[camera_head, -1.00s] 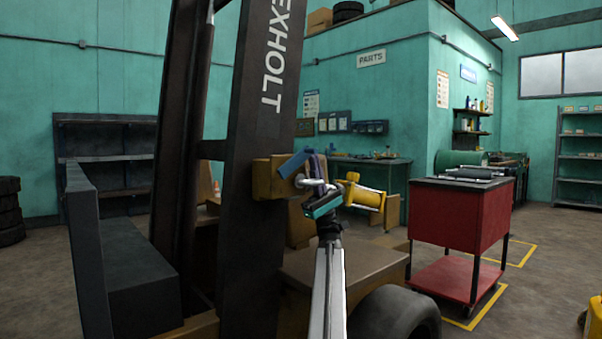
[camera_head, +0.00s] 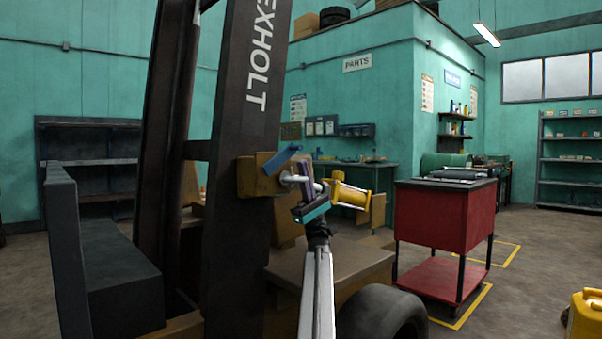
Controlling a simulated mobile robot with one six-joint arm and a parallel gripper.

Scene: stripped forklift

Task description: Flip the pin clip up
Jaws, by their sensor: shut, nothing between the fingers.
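A short blue bar (camera_head: 281,156), which looks like the pin clip, slants up to the right over the yellow-brown bracket (camera_head: 257,175) on the forklift mast. A silver pin (camera_head: 297,180) sticks out of the bracket's right side below it. My gripper (camera_head: 304,180) is at the pin's outer end, just right of and below the blue bar. Its fingers are shut, with nothing seen between them. They overlap the pin in the picture; I cannot tell whether they touch it. A yellow cylinder (camera_head: 350,196) lies behind, to the right.
The dark mast upright (camera_head: 236,150) stands close on the left. The forklift's flat deck (camera_head: 335,265) and a black tyre (camera_head: 385,318) are below my arm. A red cart (camera_head: 445,215) stands at the right, with open floor beyond it.

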